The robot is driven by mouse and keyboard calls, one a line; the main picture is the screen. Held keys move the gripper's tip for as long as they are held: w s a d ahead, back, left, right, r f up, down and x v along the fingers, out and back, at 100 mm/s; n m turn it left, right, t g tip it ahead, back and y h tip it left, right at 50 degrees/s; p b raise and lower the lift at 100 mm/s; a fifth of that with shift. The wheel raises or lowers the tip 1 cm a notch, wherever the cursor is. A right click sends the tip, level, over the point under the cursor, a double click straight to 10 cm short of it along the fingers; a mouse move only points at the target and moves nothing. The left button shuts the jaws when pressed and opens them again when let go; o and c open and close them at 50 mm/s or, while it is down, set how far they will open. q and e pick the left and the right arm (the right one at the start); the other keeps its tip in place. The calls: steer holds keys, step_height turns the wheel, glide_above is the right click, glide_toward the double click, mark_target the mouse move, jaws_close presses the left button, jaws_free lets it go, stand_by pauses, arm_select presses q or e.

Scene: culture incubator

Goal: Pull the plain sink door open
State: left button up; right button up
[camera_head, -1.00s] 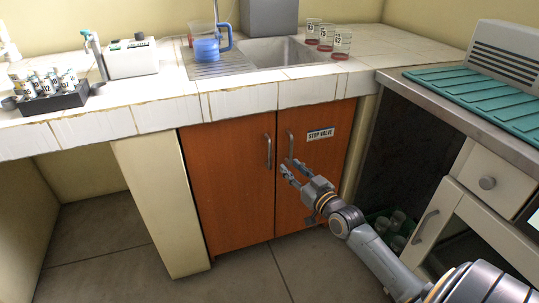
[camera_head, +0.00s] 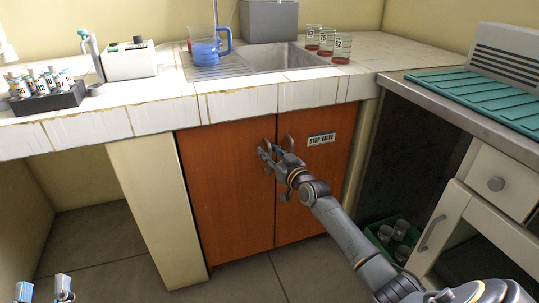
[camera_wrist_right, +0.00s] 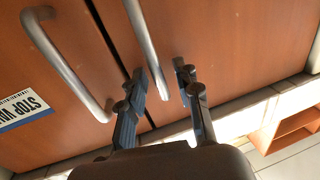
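The plain sink door (camera_head: 225,195) is the brown left leaf under the sink, with no label, and looks shut. Its metal handle (camera_head: 267,146) is near the middle seam, partly hidden by my right gripper (camera_head: 269,158). In the right wrist view, this handle (camera_wrist_right: 148,42) runs down between the two spread fingers of my right gripper (camera_wrist_right: 160,80); contact is not clear. The other door (camera_head: 318,180) bears a STOP VALVE label and its own handle (camera_wrist_right: 66,68), just beside my fingers. My left gripper (camera_head: 44,289) shows only two spaced fingertips at the bottom left.
A tiled counter (camera_head: 240,103) with a sink, blue jug (camera_head: 208,48) and several labelled beakers is above the doors. On the right stand a white drawer cabinet (camera_head: 500,175) and a green crate (camera_head: 385,228). The floor before the plain door is clear.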

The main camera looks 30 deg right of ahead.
steer(key=shift+w, duration=0.15)
jaws_close()
stand_by(0.4)
